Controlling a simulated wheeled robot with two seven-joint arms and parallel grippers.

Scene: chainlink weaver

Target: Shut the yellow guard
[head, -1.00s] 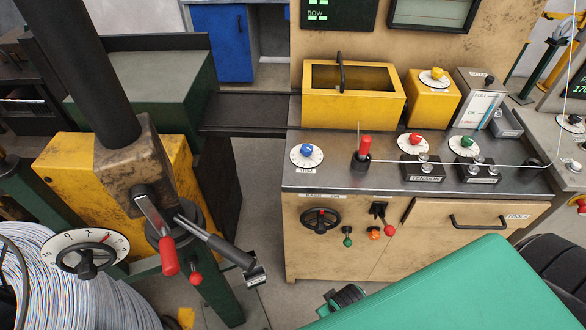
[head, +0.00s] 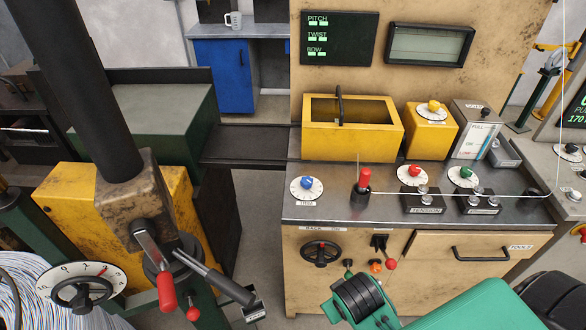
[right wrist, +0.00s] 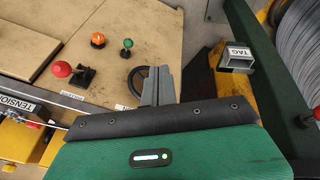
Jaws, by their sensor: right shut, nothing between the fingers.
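The yellow guard (head: 350,143) is a box-shaped yellow piece on the back left of the machine's grey top, in the head view. A dark opening shows within its yellow rim, and a thin black handle (head: 339,104) stands up at it. I cannot tell from this angle how far the guard is open. My right gripper (right wrist: 157,82) shows in the right wrist view, its grey fingers together and empty, above the machine's front with the black handwheel behind them. It is well apart from the guard. My left gripper is not in view.
Knobs and a red-topped lever (head: 364,180) stand on the machine top in front of the guard. A yellow box with a dial (head: 431,128) is right of it. A handwheel (head: 321,253) and drawer (head: 480,246) are on the front. A dark post (head: 80,80) stands left.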

